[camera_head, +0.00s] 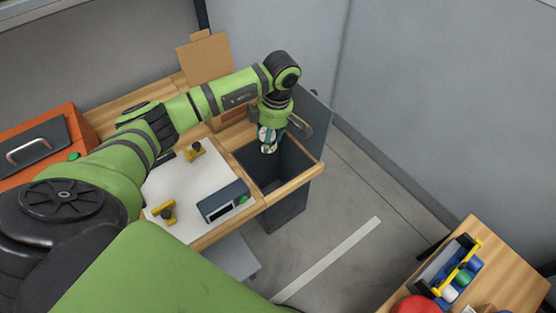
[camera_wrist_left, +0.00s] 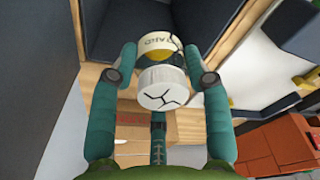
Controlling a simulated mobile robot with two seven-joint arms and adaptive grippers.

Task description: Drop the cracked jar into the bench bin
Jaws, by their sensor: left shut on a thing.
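The cracked jar (camera_wrist_left: 163,88) has a white end with black crack lines and a pale label band. My left gripper (camera_wrist_left: 160,60) is shut on the jar, with one teal finger on each side in the left wrist view. In the head view, my left gripper (camera_head: 268,143) points down over the opening of the dark grey bench bin (camera_head: 286,208). The bin is set into the bench's right end, and its lid or back panel stands up behind. The bin's floor is hard to make out. My right gripper is in neither view.
A white mat (camera_head: 178,195) on the wooden bench carries yellow clamps and a dark blue device (camera_head: 223,202). An orange case (camera_head: 40,145) and a cardboard box (camera_head: 205,58) stand on the bench. A second table (camera_head: 510,262) with a tool tote is at lower right. Grey floor lies between.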

